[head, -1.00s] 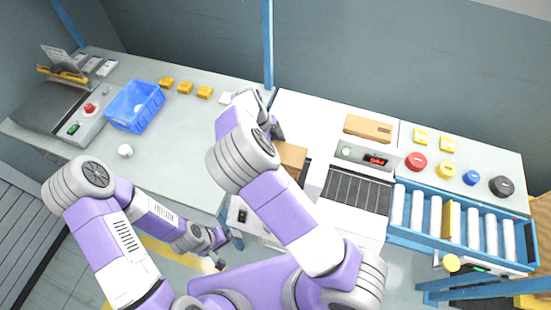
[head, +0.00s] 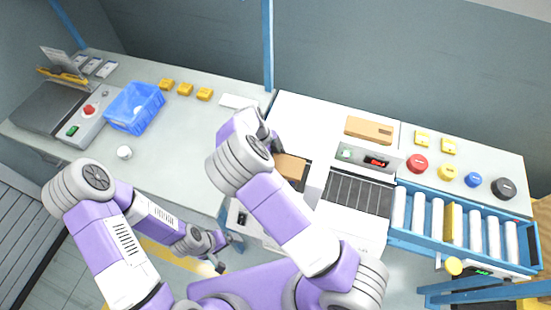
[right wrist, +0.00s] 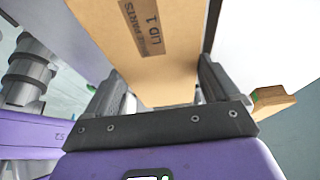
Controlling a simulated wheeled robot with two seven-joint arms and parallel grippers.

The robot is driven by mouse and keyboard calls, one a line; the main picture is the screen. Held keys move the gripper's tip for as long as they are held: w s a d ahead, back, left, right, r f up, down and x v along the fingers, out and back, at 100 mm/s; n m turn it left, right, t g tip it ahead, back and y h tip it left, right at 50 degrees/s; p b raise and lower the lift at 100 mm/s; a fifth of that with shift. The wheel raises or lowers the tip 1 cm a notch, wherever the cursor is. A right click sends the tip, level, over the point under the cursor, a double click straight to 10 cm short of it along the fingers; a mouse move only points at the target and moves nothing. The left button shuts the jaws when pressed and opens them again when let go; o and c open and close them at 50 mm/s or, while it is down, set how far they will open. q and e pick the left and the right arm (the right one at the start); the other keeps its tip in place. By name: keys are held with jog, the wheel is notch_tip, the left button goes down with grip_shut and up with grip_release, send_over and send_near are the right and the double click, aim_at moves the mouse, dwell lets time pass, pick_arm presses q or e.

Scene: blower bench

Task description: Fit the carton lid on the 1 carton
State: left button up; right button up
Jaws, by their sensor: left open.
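The carton lid (right wrist: 165,45) is brown cardboard with a "LID 1" label and fills the space between the fingers of my right gripper (right wrist: 160,85) in the right wrist view. The fingers meet its two sides. In the head view a brown cardboard top (head: 291,167) shows just below the right gripper (head: 270,133), partly covered by my arm. I cannot make out a separate carton under it. My left gripper (head: 220,255) is open and empty, low in front of the bench.
A flat tan cardboard piece (head: 368,128) lies on the white machine, behind a small panel. To its right are coloured round buttons and a blue roller conveyor (head: 455,225). A blue bin (head: 135,107) and several yellow blocks (head: 185,89) stand on the left bench, which has free room.

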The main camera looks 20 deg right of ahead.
jog(key=shift+o, duration=0.8)
jog(key=shift+a+r, duration=0.1)
jog(key=shift+r, duration=0.5)
jog(key=p+v, duration=0.1)
jog(key=v, duration=1)
jog(key=shift+a+r, duration=0.15)
jog(key=shift+r, duration=0.05)
jog(key=shift+f, duration=0.1)
